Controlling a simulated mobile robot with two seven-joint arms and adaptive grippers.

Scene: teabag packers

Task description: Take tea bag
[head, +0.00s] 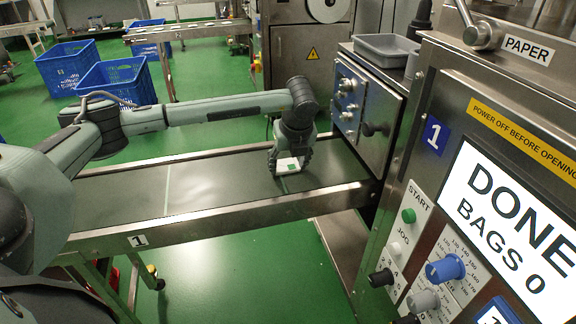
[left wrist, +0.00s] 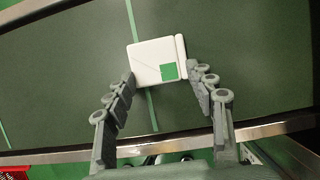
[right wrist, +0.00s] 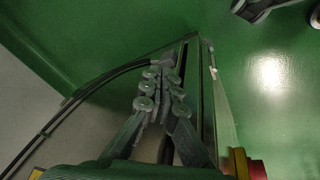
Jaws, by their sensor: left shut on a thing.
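The tea bag (head: 288,163) is a small white packet with a green square, on or just above the dark conveyor belt near its right end. In the left wrist view the tea bag (left wrist: 152,62) lies between the fingertips of my left gripper (left wrist: 160,78), which touch its left and right edges. My left gripper (head: 290,158) is shut on the tea bag from above. My right gripper (right wrist: 163,88) shows only in the right wrist view; its fingers are close together with nothing seen between them.
The conveyor (head: 215,187) has metal side rails and is otherwise bare. The machine (head: 470,170) at right has a screen (head: 512,215) reading "DONE BAGS 0". A grey tray (head: 386,48) sits on the machine. Blue crates (head: 118,82) stand on the green floor behind.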

